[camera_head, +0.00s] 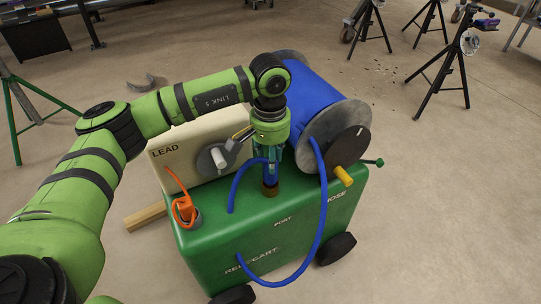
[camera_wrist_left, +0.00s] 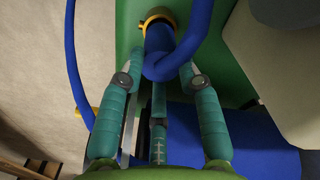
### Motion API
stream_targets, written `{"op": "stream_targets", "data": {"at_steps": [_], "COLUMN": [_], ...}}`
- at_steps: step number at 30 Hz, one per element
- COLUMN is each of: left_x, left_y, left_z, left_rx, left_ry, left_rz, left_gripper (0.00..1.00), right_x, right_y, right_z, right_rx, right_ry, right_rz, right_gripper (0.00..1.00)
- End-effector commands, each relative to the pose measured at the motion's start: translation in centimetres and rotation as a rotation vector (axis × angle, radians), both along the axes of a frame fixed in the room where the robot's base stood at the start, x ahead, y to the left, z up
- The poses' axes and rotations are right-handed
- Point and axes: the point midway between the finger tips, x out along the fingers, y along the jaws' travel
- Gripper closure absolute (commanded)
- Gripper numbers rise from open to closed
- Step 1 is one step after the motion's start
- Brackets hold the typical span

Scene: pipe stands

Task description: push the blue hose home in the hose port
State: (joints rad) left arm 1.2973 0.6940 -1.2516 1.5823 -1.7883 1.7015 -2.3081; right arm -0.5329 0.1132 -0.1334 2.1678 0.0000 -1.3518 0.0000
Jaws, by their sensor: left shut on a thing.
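My left gripper (camera_head: 271,168) points straight down over the green cart's top and is shut on the blue hose (camera_head: 324,200) near its end. The held end stands upright at the brass-coloured hose port (camera_head: 270,190), which sits on the cart top. In the left wrist view, the hose (camera_wrist_left: 160,66) lies between the fingers of the gripper (camera_wrist_left: 157,74) and its end reaches into the port's yellow ring (camera_wrist_left: 157,11). I cannot tell how deep it sits. The fingers partly hide the end. My right gripper is not in view.
The green cart (camera_head: 205,250) carries a blue hose reel (camera_head: 312,92) with a yellow-handled crank (camera_head: 343,176). A cream LEAD box (camera_head: 177,158) stands at the left, with an orange lead (camera_head: 183,207) before it. Slack hose hangs over the cart's front. Black tripods (camera_head: 450,75) stand behind.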

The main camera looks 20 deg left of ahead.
Motion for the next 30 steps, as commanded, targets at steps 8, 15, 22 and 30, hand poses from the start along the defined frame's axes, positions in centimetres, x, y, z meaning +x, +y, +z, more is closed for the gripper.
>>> {"op": "stream_targets", "data": {"at_steps": [8, 15, 22, 30], "left_x": [0.0, 0.0, 0.0, 0.0], "left_y": [0.0, 0.0, 0.0, 0.0], "left_z": [-0.7, -0.8, -0.8, 0.9], "left_rx": [0.000, 0.000, 0.001, 0.001], "left_ry": [0.000, 0.000, 0.001, 0.000], "left_rz": [0.000, 0.000, 0.000, 0.000], "left_gripper": [1.00, 0.38, 0.38, 0.38], "right_x": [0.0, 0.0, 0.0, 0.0], "right_y": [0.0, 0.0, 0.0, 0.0], "right_z": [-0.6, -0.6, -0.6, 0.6], "right_rx": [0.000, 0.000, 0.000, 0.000], "right_ry": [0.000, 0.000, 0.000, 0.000], "right_rz": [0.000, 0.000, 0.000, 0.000], "right_gripper": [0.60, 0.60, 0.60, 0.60]}}
